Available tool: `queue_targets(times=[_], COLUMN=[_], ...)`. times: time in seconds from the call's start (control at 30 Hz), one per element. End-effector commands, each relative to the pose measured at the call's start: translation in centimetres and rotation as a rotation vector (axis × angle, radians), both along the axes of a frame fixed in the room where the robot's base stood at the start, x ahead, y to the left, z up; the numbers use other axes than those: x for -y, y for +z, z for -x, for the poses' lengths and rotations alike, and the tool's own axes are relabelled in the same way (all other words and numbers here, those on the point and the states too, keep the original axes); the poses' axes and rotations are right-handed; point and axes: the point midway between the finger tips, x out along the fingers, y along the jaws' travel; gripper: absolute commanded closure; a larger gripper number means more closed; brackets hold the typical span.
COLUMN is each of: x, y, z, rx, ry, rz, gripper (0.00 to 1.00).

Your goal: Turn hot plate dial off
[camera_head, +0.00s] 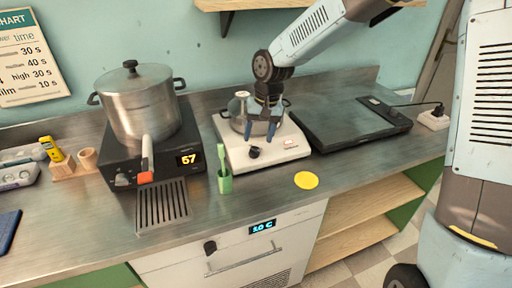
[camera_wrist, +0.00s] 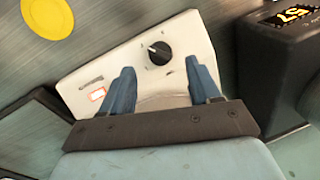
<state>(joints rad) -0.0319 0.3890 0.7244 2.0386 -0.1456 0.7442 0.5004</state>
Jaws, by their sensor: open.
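The white hot plate (camera_head: 275,152) stands on the steel counter with a small lidded pot (camera_head: 236,117) on it. Its black dial (camera_head: 254,152) is on the front face, and shows clearly in the wrist view (camera_wrist: 159,53) with a light pointer mark. A small red-lit switch (camera_wrist: 97,95) is beside it. My gripper (camera_head: 260,128) is open and empty, over the hot plate in front of the pot. In the wrist view its blue fingers (camera_wrist: 160,72) point toward the dial, one on each side of it in the picture, with no visible contact.
A black cooker (camera_head: 190,136) showing 57 stands left, bearing a large pot (camera_head: 142,102). A green cup (camera_head: 224,182) with a brush stands at the hot plate's front left. A yellow disc (camera_head: 306,180) lies front right. A flat black device (camera_head: 350,125) is to the right.

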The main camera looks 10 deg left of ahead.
Motion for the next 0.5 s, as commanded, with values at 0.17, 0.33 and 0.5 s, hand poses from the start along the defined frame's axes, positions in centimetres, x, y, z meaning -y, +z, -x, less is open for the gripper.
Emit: queue_targets(times=[0.17,0.33,0.5], x=[-0.5,-0.7,-0.8], y=[-2.8,-4.5,-5.2], z=[0.2,0.3,0.3], rx=[-0.003,-0.001,0.000], ry=[0.001,0.000,0.000], rz=[0.001,0.001,0.001], gripper=[0.38,0.38,0.38])
